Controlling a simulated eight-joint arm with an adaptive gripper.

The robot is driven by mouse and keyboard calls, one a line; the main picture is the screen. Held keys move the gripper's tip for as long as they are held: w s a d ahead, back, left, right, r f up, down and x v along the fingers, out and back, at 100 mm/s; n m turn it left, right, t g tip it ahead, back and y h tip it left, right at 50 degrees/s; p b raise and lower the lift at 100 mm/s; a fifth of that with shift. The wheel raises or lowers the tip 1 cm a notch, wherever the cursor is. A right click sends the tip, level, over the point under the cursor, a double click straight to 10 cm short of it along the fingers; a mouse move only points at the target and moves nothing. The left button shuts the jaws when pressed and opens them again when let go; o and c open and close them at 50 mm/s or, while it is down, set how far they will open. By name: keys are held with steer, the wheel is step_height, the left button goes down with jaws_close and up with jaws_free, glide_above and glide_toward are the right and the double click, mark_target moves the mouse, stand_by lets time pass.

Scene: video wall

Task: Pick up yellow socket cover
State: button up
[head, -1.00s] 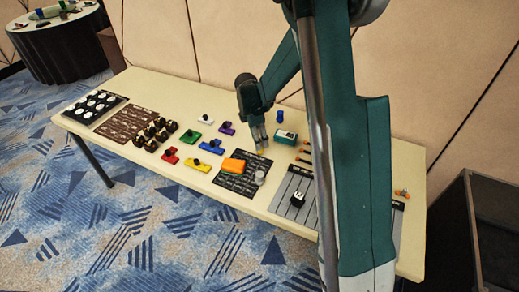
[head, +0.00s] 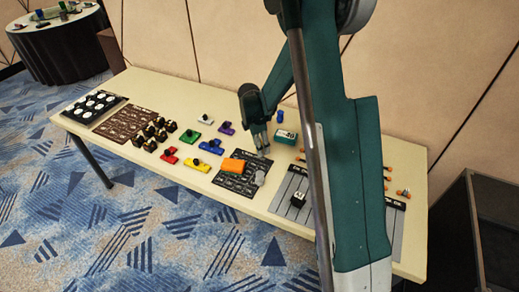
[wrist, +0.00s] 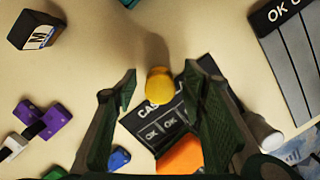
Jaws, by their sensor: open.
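A small yellow rounded piece, which looks like the yellow socket cover (wrist: 159,86), stands at the edge of a black card in the wrist view. It lies between my two fingertips, apart from both as far as I can see. My gripper (wrist: 158,88) is open and empty. In the head view my gripper (head: 261,147) points down over the table at the back of the black card (head: 232,184). I cannot make out the yellow cover in the head view; the fingers seem to hide it.
An orange block (head: 234,165) lies on the card, with a grey-white cylinder (head: 259,177) beside it. Coloured blocks, including a yellow one (head: 196,164), lie left. A grey striped board (head: 293,190) lies right.

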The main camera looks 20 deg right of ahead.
stand_by(0.4)
steer(key=c, duration=0.8)
steer(key=shift+r, duration=0.15)
steer(key=shift+r+p, duration=0.9)
steer(key=shift+r, duration=4)
